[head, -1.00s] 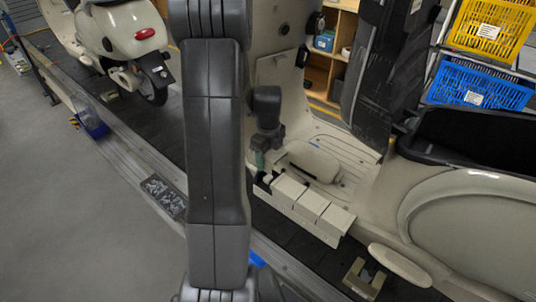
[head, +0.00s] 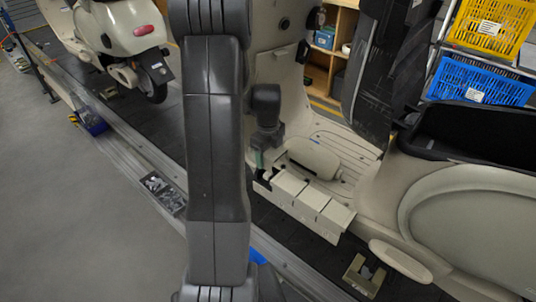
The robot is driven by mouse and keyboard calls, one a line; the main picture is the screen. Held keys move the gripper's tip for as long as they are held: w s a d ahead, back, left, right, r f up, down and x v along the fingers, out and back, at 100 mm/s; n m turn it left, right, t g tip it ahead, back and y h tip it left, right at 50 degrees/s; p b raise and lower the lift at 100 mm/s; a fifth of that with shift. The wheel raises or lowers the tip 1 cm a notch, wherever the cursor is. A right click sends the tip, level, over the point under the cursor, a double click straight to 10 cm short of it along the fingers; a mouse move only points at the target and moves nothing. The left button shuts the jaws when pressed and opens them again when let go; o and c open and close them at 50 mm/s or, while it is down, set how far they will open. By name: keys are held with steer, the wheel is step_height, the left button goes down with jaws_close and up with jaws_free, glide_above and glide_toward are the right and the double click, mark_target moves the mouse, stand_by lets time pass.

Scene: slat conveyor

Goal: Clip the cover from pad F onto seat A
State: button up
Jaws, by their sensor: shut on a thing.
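My gripper (head: 262,168) is at the left end of a row of beige box-like blocks (head: 312,201) on the near side of the scooter's footboard (head: 340,150). It points down, and its fingers are small and partly hidden. It is shut on a small pale piece, seemingly the cover (head: 267,175), beside the leftmost block. Whether the piece touches a seat cannot be told. A beige oval panel (head: 314,156) lies on the footboard just behind. No letters for pad F or seat A can be read.
My arm hides the middle left. The scooter's dark seat opening (head: 480,135) and body are at the right. Yellow (head: 492,27) and blue (head: 480,82) crates stand behind. A parts tray (head: 162,193) lies on the conveyor edge. Another scooter (head: 122,35) is at the far left.

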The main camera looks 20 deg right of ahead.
mark_target(268, 173)
steer(key=shift+f, duration=0.1)
steer(key=shift+f+b, duration=2.9)
steer(key=shift+f, duration=0.9)
steer(key=shift+f+b, duration=0.45)
steer(key=shift+f, duration=0.05)
steer(key=o, duration=1.1)
steer(key=shift+a, duration=0.1)
steer(key=shift+r, duration=0.1)
steer(key=shift+w, duration=0.1)
steer(key=shift+w+r, duration=0.1)
steer(key=shift+r, duration=0.35)
steer(key=r, duration=1.2)
steer(key=shift+s+r+p, duration=0.25)
steer(key=shift+r+p, duration=0.15)
